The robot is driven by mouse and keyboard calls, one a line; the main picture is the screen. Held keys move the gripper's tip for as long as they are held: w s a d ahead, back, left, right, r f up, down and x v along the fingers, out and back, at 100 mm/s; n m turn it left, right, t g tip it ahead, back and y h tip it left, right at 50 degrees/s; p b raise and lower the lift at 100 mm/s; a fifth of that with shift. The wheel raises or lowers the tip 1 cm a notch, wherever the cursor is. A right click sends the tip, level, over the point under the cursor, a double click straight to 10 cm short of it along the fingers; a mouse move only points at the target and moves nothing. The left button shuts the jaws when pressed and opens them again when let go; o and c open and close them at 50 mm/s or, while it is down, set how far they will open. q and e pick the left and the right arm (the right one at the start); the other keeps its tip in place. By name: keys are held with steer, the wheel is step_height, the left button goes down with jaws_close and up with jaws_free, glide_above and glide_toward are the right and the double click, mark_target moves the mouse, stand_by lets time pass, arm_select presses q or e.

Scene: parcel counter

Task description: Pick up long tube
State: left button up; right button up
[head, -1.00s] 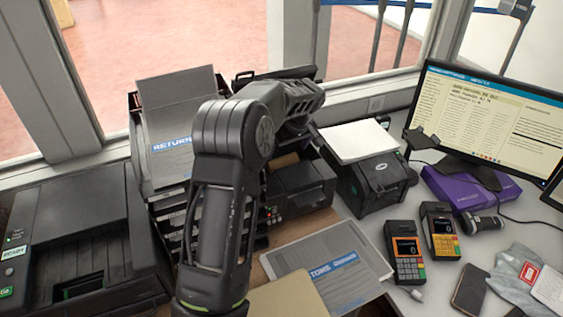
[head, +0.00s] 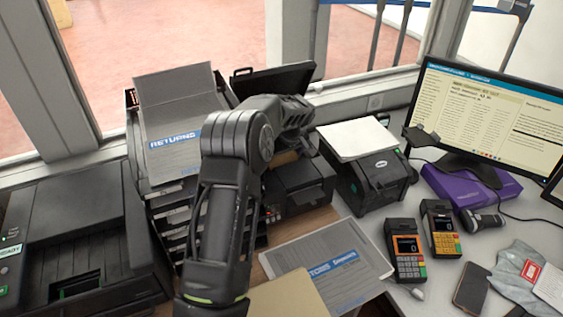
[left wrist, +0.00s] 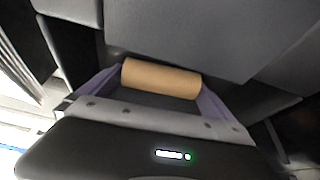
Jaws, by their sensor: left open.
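A brown cardboard tube (left wrist: 160,78) lies across the left wrist view, between the two fingers of my left gripper (left wrist: 161,84). The fingers are apart, one near each end of the tube; I cannot tell if they touch it. In the head view only a small brown part of the tube (head: 281,158) shows beside my arm, close to the black printer. My left gripper (head: 301,147) is there too, mostly hidden by my own wrist and arm. My right gripper is not in view.
A black printer (head: 305,183) stands right beside the gripper, and a label printer (head: 372,185) is further right. A tray stack (head: 180,218) with a returns folder (head: 175,125) is on the left. A customs folder (head: 340,265) lies in front.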

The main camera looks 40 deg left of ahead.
mark_target(282, 156)
arm_select(q)
steer(key=shift+c, duration=0.2)
stand_by(0.4)
steer(key=c, duration=1)
steer(key=shift+r, duration=0.1)
step_height(282, 156, up, 10)
steer(key=shift+b, duration=0.75)
